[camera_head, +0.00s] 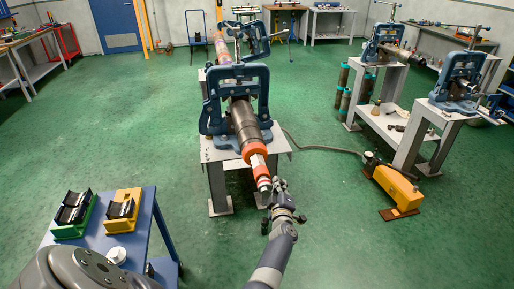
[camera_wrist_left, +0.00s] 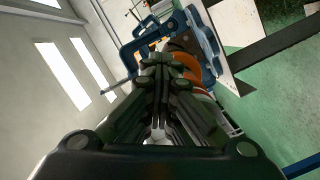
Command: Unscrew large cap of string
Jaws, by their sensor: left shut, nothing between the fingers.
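The pipe string (camera_head: 243,122) lies in the blue pipe vise (camera_head: 211,112) on a grey stand. Its near end has an orange collar (camera_head: 254,150), then a white and red section (camera_head: 259,168) with a small dark tip. I cannot tell exactly which piece is the large cap. My left gripper (camera_head: 279,187) is just right of the tip, shut and empty. In the left wrist view its closed fingers (camera_wrist_left: 167,66) hide part of the string, and the orange collar (camera_wrist_left: 186,62) shows behind them. My right gripper is not in view.
A blue cart (camera_head: 146,222) at lower left carries a green holder (camera_head: 73,228), a yellow holder (camera_head: 124,222) and a white round piece (camera_head: 116,255). A yellow pump unit (camera_head: 397,188) with a hose stands on the floor at right. Green floor is clear left of the vise stand.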

